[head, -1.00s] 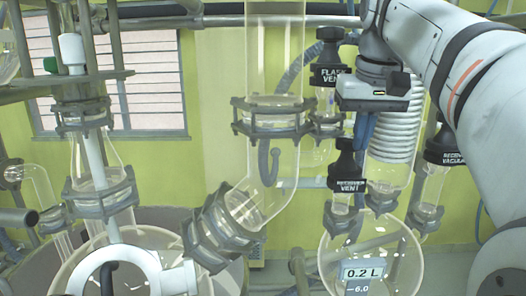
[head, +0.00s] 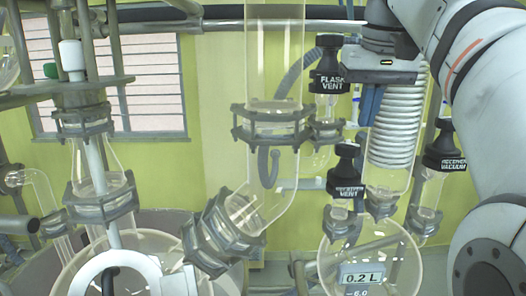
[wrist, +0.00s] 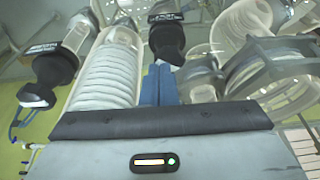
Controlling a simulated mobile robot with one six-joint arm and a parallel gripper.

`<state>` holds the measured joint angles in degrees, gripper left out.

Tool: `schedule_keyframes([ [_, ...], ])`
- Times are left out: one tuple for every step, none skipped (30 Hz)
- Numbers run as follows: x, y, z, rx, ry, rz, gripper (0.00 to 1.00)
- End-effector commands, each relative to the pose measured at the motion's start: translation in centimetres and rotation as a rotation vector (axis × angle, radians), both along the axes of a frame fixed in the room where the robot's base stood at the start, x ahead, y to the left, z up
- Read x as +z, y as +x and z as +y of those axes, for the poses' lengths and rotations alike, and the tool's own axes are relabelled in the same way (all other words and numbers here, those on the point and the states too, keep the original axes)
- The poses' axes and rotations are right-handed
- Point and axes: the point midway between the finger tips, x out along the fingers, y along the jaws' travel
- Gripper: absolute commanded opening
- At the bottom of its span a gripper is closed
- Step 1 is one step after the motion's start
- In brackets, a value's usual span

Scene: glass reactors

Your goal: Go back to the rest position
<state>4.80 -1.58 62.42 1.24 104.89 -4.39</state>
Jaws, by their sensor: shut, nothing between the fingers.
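My gripper (head: 367,118) hangs in front of the glass apparatus at the upper right of the head view. Its grey body is above the blue fingers, just right of the black flask vent valve (head: 328,68) and in front of the coiled condenser (head: 396,125). In the wrist view the blue fingers (wrist: 158,75) are together, with nothing between them. The black receiver vent valve (head: 345,172) is below the gripper, and the receiver vacuum valve (head: 446,150) is to its right. The gripper appears apart from all of them.
A wide glass tube (head: 272,60) with clamped joints stands left of the gripper. A round receiver flask (head: 400,255) with a 0.2 L tag (head: 362,273) sits low at right. A reactor vessel (head: 130,245) is at lower left. A horizontal pipe (head: 220,22) crosses the top.

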Motion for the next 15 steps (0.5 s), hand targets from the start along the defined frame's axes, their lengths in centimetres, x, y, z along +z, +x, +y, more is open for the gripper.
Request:
schedule_keyframes([
  [0.2,0.0,0.0,0.0,0.0,0.0,0.0],
  [0.3,0.0,0.0,0.0,0.0,0.0,0.0],
  [0.3,0.0,0.0,0.0,0.0,-0.001,0.0],
  [0.3,0.0,0.0,0.0,0.0,-0.001,0.0],
  [0.3,0.0,0.0,0.0,0.0,0.0,0.0],
  [0.3,0.0,0.0,0.0,0.0,0.0,0.0],
  [0.3,0.0,0.0,0.0,0.0,0.0,0.0],
  [0.3,0.0,0.0,0.0,0.0,0.0,0.0],
  [0.3,0.0,0.0,0.0,0.0,0.0,0.0],
  [0.2,0.0,0.0,0.0,0.0,0.0,0.0],
  [0.1,-0.1,0.0,0.0,0.0,0.0,0.0],
  [-0.2,-0.1,0.1,0.0,0.0,0.0,0.0],
  [-0.5,-0.2,0.1,0.0,0.0,-0.001,0.0],
  [-0.9,-0.3,0.2,0.0,0.0,-0.002,0.0],
  [-1.7,-0.5,0.3,0.0,0.0,-0.004,0.0],
])
